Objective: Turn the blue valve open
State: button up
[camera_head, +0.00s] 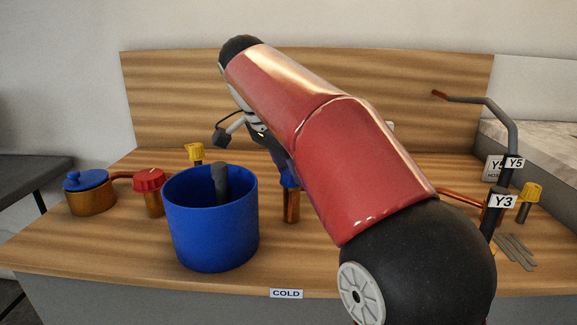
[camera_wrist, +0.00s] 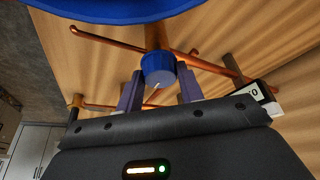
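The blue valve (camera_wrist: 158,70) is a round blue knob with a light mark on its face, on a copper pipe. In the head view the blue valve (camera_head: 289,181) shows just right of the blue bucket, its top partly hidden by my arm. In the wrist view my gripper (camera_wrist: 161,80) is open, with one purple finger on each side of the knob. Gaps show between the fingers and the knob; I cannot tell whether the fingertips reach past its face. In the head view my gripper is mostly hidden behind my red arm.
A blue bucket (camera_head: 210,230) with a grey object inside stands close left of the valve. A red valve (camera_head: 149,181) and a blue-lidded pot (camera_head: 88,195) are farther left. Yellow valves (camera_head: 194,152) (camera_head: 531,193) and copper pipes are around. A COLD label (camera_head: 286,293) marks the front edge.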

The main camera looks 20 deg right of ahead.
jog(key=shift+c, duration=0.8)
jog(key=shift+n, duration=0.3)
jog(key=n+t, duration=0.1)
jog(key=n, duration=0.1)
jog(key=shift+s+d+n+y, duration=0.1)
jog(key=shift+s+n+y, duration=0.05)
jog(key=shift+n+y, duration=0.2)
jog(key=n+y, duration=0.1)
jog(key=n, duration=0.1)
jog(key=n+t, duration=0.1)
jog(key=n, duration=0.2)
jog(key=shift+d+n+t+y, duration=0.15)
jog(key=shift+n+t+y, duration=0.1)
jog(key=shift+t+y, duration=0.1)
jog(key=n, duration=0.2)
jog(key=n+y, duration=0.1)
jog(key=n, duration=0.1)
jog(key=shift+s+d+y, duration=0.1)
jog(key=shift+y, duration=0.2)
jog(key=shift+d+n+y, duration=0.15)
jog(key=shift+n+y, duration=0.75)
jog(key=shift+n, duration=1.6)
